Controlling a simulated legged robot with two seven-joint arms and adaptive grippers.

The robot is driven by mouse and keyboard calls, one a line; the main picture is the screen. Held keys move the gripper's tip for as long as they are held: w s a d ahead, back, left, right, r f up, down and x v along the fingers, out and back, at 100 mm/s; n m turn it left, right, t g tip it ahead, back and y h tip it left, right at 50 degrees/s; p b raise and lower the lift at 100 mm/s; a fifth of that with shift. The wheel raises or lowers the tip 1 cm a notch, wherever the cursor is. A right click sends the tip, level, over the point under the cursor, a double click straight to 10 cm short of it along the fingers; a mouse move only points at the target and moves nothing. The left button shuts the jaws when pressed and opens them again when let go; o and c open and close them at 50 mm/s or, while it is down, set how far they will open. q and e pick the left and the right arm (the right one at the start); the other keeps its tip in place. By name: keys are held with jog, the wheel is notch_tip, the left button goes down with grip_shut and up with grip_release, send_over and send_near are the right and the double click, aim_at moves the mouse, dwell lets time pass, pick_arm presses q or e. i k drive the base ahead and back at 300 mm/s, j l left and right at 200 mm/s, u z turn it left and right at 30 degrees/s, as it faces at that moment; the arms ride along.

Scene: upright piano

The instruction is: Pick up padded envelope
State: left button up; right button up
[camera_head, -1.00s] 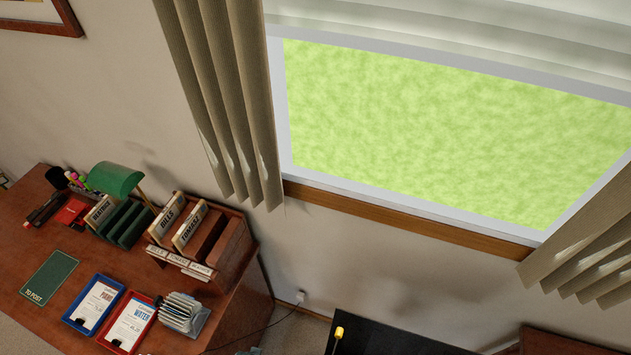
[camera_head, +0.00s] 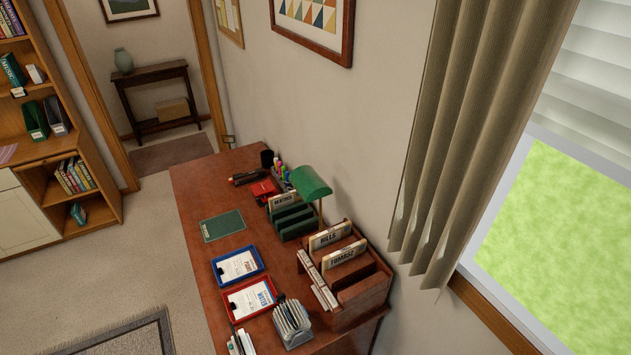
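I cannot make out a padded envelope in the head view. Neither of my grippers is in view.
A blue tray (camera_head: 216,271) and a red tray (camera_head: 229,310) hold papers. A grey rack (camera_head: 293,322) and a green lamp (camera_head: 310,182) stand on the desk. A bookcase (camera_head: 55,160) is at left. Carpet (camera_head: 150,240) between is clear. A doorway shows a console table (camera_head: 150,80).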

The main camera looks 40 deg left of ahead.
aim_at(292, 196)
jog(key=j+u, duration=0.2)
jog(key=u, duration=0.3)
jog(key=k+j+u, duration=0.1)
jog(key=j+u, duration=0.15)
jog(key=u, duration=0.25)
jog(key=j+u, duration=0.15)
jog(key=i+j+u, duration=0.2)
jog(key=j, duration=0.15)
